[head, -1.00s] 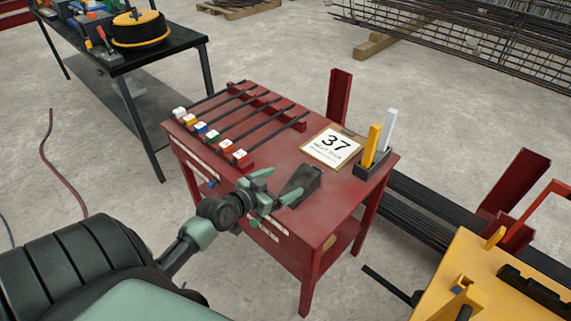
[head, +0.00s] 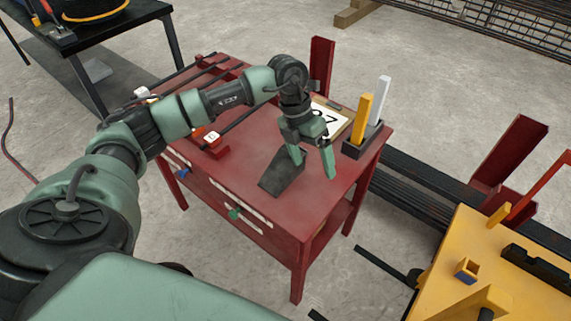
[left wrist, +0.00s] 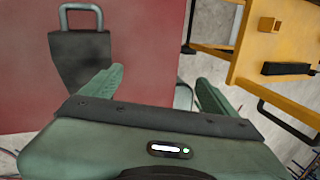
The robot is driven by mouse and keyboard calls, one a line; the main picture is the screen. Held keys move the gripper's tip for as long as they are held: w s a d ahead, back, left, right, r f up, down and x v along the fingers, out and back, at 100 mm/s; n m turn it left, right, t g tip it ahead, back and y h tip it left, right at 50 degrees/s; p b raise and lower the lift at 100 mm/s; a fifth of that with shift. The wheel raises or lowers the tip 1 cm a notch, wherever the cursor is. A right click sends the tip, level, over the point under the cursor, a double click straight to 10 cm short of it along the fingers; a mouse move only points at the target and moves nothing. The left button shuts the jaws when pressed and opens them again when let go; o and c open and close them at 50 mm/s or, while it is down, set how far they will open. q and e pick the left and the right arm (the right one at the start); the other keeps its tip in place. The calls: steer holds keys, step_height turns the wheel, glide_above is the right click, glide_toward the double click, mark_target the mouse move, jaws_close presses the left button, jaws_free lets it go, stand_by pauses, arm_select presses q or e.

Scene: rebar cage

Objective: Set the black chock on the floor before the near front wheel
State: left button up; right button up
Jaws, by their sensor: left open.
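The black chock (head: 283,174) lies on the red table (head: 320,195), near its front edge. In the left wrist view the chock (left wrist: 85,68) shows as a dark wedge with a grey loop handle, ahead of and left of my fingers. My left gripper (head: 315,165) is open and empty, pointing down above the table just right of the chock. One finger overlaps the chock's upper end in the head view; I cannot tell whether they touch. Both fingers of the left gripper (left wrist: 158,88) show apart in the wrist view. My right gripper is out of view.
A yellow cart-like body (head: 475,255) stands at the right. A clipboard (head: 333,118) and a black holder (head: 365,139) with yellow and white upright pieces stand behind the gripper. Dark bars lie on the table's left side. Grey floor shows between table and yellow body.

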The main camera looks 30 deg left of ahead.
mark_target(286, 159)
arm_select(q)
steer(key=a+y, duration=0.1)
steer(key=a, duration=0.2)
steer(key=a+y, duration=0.1)
steer(key=a, duration=0.2)
steer(key=w+a+n+y, duration=0.1)
steer(key=a+y, duration=0.1)
steer(key=a, duration=0.1)
steer(key=shift+f, duration=0.1)
steer(key=f, duration=0.5)
steer(key=f+p, duration=0.1)
steer(key=f, duration=0.1)
steer(key=shift+d+f, duration=0.25)
steer(key=shift+f, duration=0.05)
steer(key=c, duration=1.8)
steer(key=shift+w+r, duration=0.1)
jaws_close()
steer(key=shift+r, duration=0.1)
